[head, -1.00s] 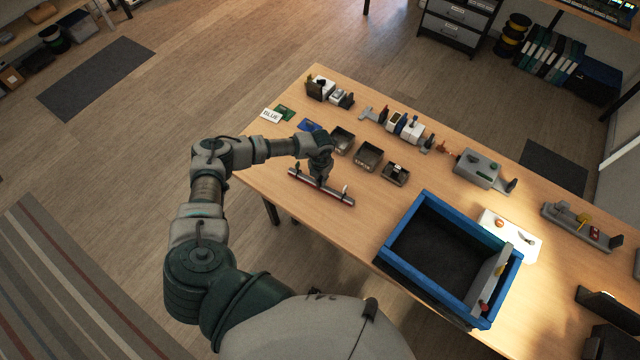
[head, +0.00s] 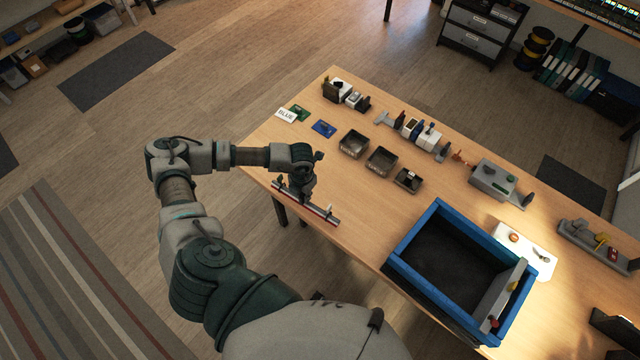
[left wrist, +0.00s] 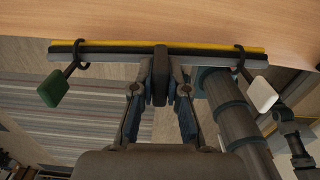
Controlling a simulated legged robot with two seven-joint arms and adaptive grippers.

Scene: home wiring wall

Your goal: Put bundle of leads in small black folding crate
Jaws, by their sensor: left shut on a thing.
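The bundle of leads (head: 318,212) is a straight bundle with grey, dark and red strips in the head view. In the left wrist view the bundle (left wrist: 110,50) shows yellow, black and grey strands, with two dark ties carrying a green tag and a white tag. My left gripper (head: 302,192) is shut on its middle, near the table's front-left edge; its fingers also show in the left wrist view (left wrist: 160,75). A blue-walled crate (head: 415,232) with a dark, empty-looking floor stands at the front edge; I cannot pick out a separate small black folding crate. My right gripper is not in view.
Small dark trays (head: 381,161) stand behind the bundle, with blue and green cards (head: 323,129) to their left. A grey bar (head: 508,292) leans on the blue crate's right side. Grey fixtures line the table's far side. Bare tabletop (head: 360,220) lies between bundle and crate.

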